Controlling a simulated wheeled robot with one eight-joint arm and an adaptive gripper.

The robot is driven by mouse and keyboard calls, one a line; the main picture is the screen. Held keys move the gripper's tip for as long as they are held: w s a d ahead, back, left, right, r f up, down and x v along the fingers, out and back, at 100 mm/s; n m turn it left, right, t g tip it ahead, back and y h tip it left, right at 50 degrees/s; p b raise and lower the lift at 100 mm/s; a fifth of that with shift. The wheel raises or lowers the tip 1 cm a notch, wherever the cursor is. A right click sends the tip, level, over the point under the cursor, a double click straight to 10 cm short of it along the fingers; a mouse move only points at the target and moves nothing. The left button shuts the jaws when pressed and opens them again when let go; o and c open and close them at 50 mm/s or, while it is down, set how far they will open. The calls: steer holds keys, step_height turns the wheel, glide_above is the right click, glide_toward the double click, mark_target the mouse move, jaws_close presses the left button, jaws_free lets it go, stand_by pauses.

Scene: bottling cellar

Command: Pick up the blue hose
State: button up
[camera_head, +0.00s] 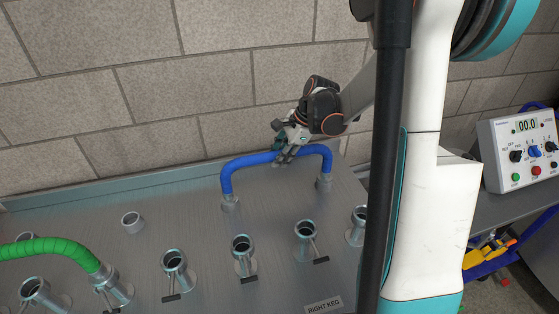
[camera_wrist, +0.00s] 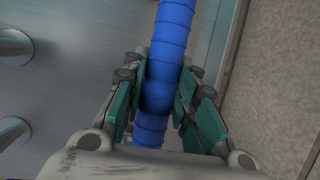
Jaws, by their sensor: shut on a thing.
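The blue hose (camera_head: 250,160) forms an arch over the metal panel, with metal couplings at both ends. Its left end sits at a fitting at the back of the panel, and its right end is at another fitting close to my arm. My gripper (camera_head: 290,147) is at the top of the arch, towards its right half. In the wrist view the blue hose (camera_wrist: 173,40) runs between the teal finger pads of my gripper (camera_wrist: 158,97), which are shut on it. The part of the hose low between the fingers is partly hidden by my gripper.
A green hose (camera_head: 45,246) is on the panel (camera_head: 200,230) at the left. Several metal fittings with small handles (camera_head: 243,250) stand along the panel's front. A brick wall (camera_head: 150,100) rises close behind. A control box (camera_head: 520,150) stands at the right.

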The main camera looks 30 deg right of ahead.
step_height(320, 180, up, 20)
steer(key=p, duration=0.6)
steer(key=shift+f, duration=0.15)
stand_by(0.8)
